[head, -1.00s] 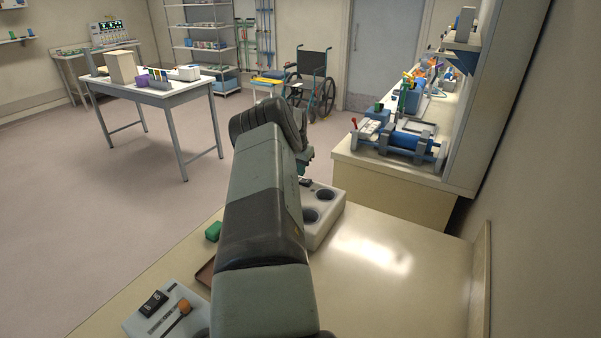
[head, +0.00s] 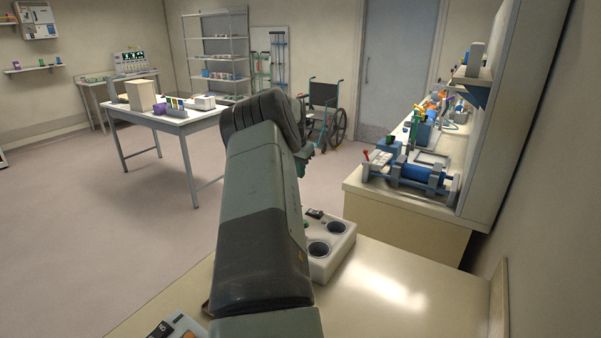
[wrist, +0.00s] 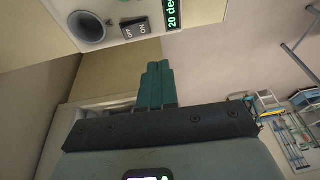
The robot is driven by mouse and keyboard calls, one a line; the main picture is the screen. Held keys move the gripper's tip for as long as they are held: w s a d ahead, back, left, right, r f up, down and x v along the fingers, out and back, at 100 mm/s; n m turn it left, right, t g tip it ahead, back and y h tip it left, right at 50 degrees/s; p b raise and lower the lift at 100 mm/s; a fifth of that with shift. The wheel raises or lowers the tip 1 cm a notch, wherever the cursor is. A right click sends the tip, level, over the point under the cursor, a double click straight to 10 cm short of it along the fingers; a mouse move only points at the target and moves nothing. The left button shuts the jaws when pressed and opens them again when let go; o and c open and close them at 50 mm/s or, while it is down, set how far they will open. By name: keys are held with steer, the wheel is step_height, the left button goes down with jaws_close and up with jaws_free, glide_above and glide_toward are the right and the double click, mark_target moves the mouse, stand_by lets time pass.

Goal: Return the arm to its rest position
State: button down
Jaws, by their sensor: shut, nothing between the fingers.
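My gripper (wrist: 158,68) shows in the wrist view as two teal fingers pressed together, with nothing between them. In the head view my own arm rises from the bottom middle and hides most of the gripper; only a bit of teal shows beside the arm's far end. The fingers are apart from the pale box with round wells (head: 330,245), whose face (wrist: 150,12) shows at the top of the wrist view with a well, an on/off switch and a lit green display.
The bench top (head: 400,300) is bare to the right of the box. A switch panel (head: 178,326) is cut off at the bottom left. A side counter (head: 415,210) holds blue equipment. A white table (head: 180,118), a wheelchair (head: 325,115) and shelving (head: 215,50) stand farther back.

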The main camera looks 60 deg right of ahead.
steer(key=s+d+f, duration=0.1)
steer(key=f, duration=0.4)
steer(key=s+d+f, duration=0.1)
steer(key=f, duration=0.2)
steer(key=shift+s+d+f, duration=0.3)
steer(key=shift+d+f, duration=0.05)
steer(key=v, duration=0.6)
steer(key=shift+s+d+r, duration=0.1)
